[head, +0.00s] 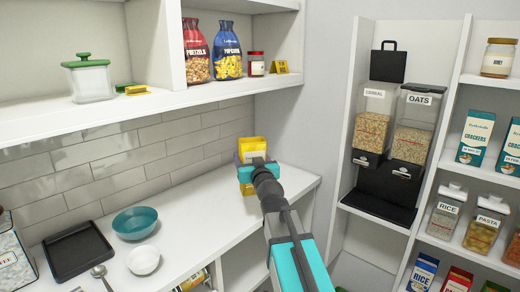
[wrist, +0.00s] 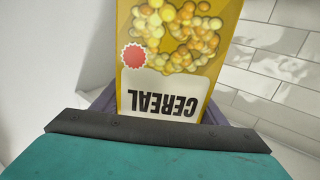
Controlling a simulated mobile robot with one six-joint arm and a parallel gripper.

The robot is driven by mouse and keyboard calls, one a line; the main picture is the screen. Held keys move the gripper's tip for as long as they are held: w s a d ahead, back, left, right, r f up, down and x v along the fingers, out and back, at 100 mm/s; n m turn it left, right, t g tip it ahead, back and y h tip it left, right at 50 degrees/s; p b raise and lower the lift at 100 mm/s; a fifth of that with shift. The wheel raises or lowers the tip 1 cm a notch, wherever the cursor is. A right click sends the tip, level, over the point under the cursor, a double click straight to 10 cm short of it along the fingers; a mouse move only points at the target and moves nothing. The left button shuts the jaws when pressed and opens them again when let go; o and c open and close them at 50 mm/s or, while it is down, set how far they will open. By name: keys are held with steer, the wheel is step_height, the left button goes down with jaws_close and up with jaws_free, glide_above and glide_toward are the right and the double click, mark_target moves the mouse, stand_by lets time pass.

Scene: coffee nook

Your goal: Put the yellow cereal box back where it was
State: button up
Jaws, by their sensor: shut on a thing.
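The yellow cereal box (head: 252,146) is at the right end of the white counter, near the tiled wall, in the head view. I cannot tell whether the box touches the counter.
The counter holds a teal bowl (head: 135,223), a white bowl (head: 143,260), a black tray (head: 78,250) and a spoon (head: 100,274). Above is a shelf (head: 150,103) with pretzels (head: 196,52) and popcorn (head: 227,52). A cereal and oats dispenser (head: 388,130) stands at right.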

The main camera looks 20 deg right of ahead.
steer(key=s+a+f, duration=0.1)
steer(key=s+a, duration=0.2)
steer(key=a, duration=0.3)
steer(key=shift+f, duration=0.4)
